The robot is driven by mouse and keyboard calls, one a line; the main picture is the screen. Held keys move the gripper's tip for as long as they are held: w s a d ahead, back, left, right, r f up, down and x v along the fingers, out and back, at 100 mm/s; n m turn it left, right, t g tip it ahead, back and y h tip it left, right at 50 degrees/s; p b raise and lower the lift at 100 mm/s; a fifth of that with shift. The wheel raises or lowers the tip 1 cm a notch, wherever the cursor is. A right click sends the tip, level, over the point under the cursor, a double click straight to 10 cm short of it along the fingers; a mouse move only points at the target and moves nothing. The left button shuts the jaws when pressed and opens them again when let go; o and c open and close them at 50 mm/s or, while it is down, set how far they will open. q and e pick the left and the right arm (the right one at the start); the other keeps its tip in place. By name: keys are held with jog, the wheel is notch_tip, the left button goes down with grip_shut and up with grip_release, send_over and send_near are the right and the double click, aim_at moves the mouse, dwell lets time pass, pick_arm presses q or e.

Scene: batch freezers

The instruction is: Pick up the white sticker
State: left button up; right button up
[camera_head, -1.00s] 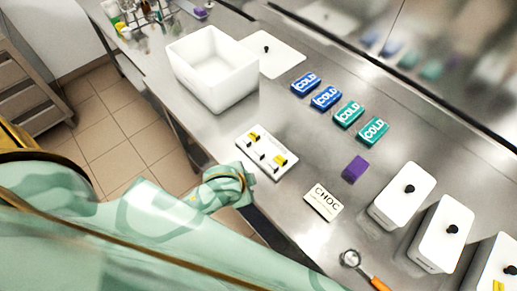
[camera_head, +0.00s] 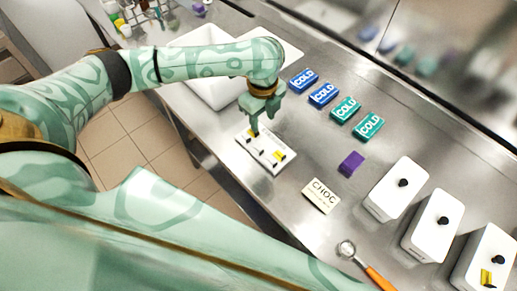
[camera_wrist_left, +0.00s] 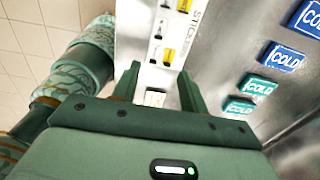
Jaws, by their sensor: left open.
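A white sticker tray (camera_head: 280,168) lies on the steel counter, with yellow pieces and small black-marked white pieces on it. In the left wrist view the tray (camera_wrist_left: 177,75) carries partly visible lettering reading "STIC". A small pale square, which looks like a white sticker (camera_wrist_left: 154,98), shows between the fingers there. My left gripper (camera_head: 257,128) points down over the far left end of the tray, its fingers hiding part of it. In the wrist view the gripper (camera_wrist_left: 158,80) is open and empty. I cannot tell whether the fingertips touch the tray. My right gripper is out of view.
A white bin (camera_head: 190,92) stands behind my left arm. Two blue COLD packs (camera_head: 313,87) and two teal ones (camera_head: 357,117) lie to the right. A purple block (camera_head: 351,163), a CHOC card (camera_head: 321,196), white lidded containers (camera_head: 397,188) and an orange-handled scoop (camera_head: 365,265) lie nearer.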

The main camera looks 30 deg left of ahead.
pick_arm(q)
jog(key=b, duration=0.3)
send_over(261, 151)
notch_tip(261, 151, down, 10)
jog(key=shift+w+a+f, duration=0.1)
jog(key=shift+w+f, duration=0.05)
notch_tip(261, 151, down, 5)
jog(key=shift+r+b, duration=0.1)
jog(key=shift+b, duration=1)
jog(key=shift+f, duration=0.45)
jog(key=shift+r, duration=0.1)
jog(key=c, duration=0.9)
